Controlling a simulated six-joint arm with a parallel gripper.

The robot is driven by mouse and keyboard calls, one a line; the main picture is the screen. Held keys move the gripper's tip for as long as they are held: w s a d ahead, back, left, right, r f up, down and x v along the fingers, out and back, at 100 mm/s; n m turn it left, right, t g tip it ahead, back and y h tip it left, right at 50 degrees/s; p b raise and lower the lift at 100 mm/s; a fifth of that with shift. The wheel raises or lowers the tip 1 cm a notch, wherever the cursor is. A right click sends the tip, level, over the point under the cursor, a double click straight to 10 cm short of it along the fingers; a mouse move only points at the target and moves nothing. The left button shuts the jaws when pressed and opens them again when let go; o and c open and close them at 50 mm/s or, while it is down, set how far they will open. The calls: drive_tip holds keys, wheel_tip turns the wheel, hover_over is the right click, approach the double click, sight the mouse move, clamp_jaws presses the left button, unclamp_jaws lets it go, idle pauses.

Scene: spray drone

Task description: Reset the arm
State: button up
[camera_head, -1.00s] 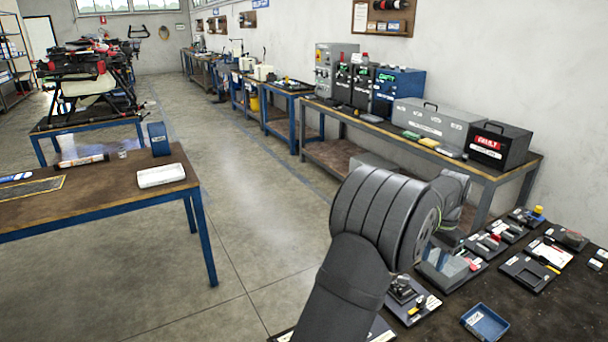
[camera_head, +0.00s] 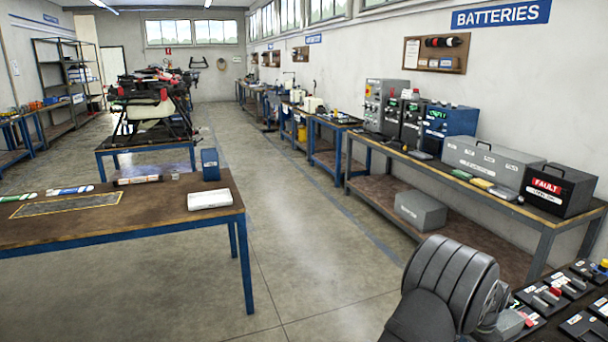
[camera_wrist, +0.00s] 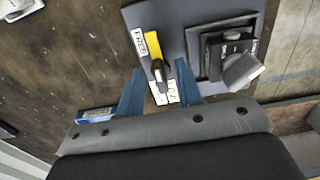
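My gripper (camera_wrist: 160,84) shows in the wrist view with its two blue fingers spread apart, and nothing is gripped between them. Beyond the fingertips lies a dark panel (camera_wrist: 178,20) on a worn dark bench top (camera_wrist: 75,60). The panel carries a yellow and black lever-like part (camera_wrist: 155,55) beside a white label, seen between the fingers, and a black block with a grey knob (camera_wrist: 240,70) to the right. In the head view only my arm shows at the lower right; the gripper itself is out of sight there.
In the head view a bench with small black trays (camera_head: 560,290) is at the lower right. A long bench (camera_head: 440,180) along the right wall holds a FAULT box (camera_head: 556,190). A wooden table (camera_head: 150,208) stands left, a drone (camera_head: 155,105) behind it. The middle floor is clear.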

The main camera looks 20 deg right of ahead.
idle(0.3)
wheel_tip(320, 180, up, 17)
wheel_tip(320, 180, down, 17)
drive_tip(key=shift+f, duration=0.1)
drive_tip(key=m, duration=0.3)
drive_tip(key=shift+w+r+m, duration=0.1)
drive_tip(key=shift+r+m, duration=0.3)
drive_tip(key=shift+r, duration=0.1)
wheel_tip(320, 180, up, 17)
drive_tip(key=f+m, duration=0.2)
drive_tip(key=f, duration=0.1)
drive_tip(key=f+m, duration=0.2)
drive_tip(key=f, duration=0.1)
drive_tip(key=f+m, duration=0.2)
drive_tip(key=f, duration=0.1)
drive_tip(key=shift+d+f+m, duration=0.15)
drive_tip(key=shift+d+m, duration=0.2)
drive_tip(key=shift+m, duration=0.05)
drive_tip(key=shift+f+m, duration=0.8)
drive_tip(key=shift+f, duration=0.2)
